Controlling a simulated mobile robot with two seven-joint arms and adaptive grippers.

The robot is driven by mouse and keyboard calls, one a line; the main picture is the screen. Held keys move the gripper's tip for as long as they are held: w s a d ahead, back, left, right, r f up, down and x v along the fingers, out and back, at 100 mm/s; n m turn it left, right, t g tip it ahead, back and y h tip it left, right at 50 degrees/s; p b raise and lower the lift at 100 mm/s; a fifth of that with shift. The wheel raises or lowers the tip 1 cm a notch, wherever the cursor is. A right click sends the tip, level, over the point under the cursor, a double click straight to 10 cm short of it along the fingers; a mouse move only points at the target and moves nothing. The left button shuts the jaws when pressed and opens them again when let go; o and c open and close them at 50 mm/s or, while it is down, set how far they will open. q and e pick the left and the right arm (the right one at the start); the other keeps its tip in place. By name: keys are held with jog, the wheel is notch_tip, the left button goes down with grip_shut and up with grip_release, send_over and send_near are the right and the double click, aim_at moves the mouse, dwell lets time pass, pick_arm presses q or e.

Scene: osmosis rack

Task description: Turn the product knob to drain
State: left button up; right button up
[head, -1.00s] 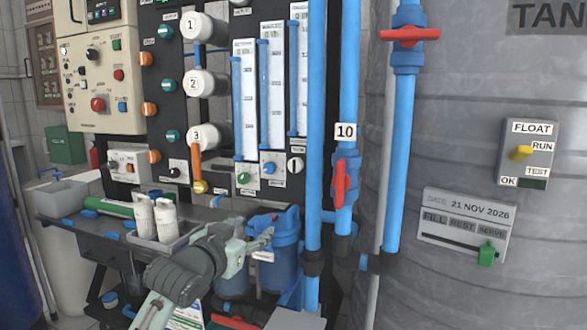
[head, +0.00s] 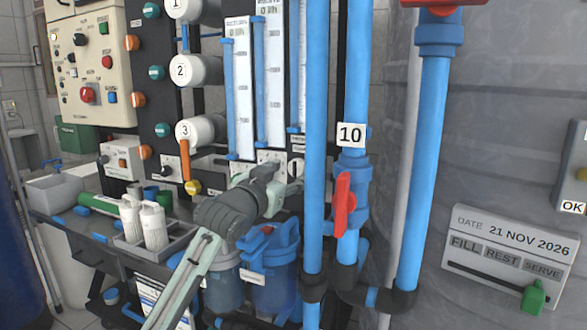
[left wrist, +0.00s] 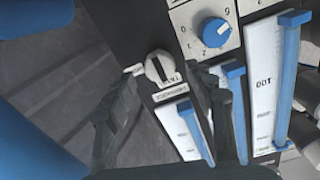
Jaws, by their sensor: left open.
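A pale grey round knob (left wrist: 160,68) with a dark slot sits on a black panel in the left wrist view, with small tilted labels that I cannot read surely. I cannot tell from lettering that it is the product knob. In the head view the knob (head: 297,168) is partly hidden behind my gripper. My left gripper (head: 276,182) is open in front of the lower panel. In the left wrist view its two dark fingers (left wrist: 167,80) stand to either side of the grey knob, with no clear contact. My right gripper is not in view.
A blue knob (left wrist: 217,32) on a white plate is beside the grey one. Blue-framed flow gauges (head: 270,85) rise above the panel. Blue vertical pipes (head: 314,130) and a red valve handle (head: 344,205) stand close to the right. Blue filter housings (head: 275,265) are below.

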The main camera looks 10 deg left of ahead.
aim_at(297, 167)
pick_arm(q)
jog(key=shift+w+d, duration=0.15)
jog(key=shift+w, duration=0.8)
jog(key=shift+w+d, duration=0.1)
jog(key=shift+w, duration=0.1)
jog(key=c, duration=1.1)
jog(key=shift+c, duration=0.2)
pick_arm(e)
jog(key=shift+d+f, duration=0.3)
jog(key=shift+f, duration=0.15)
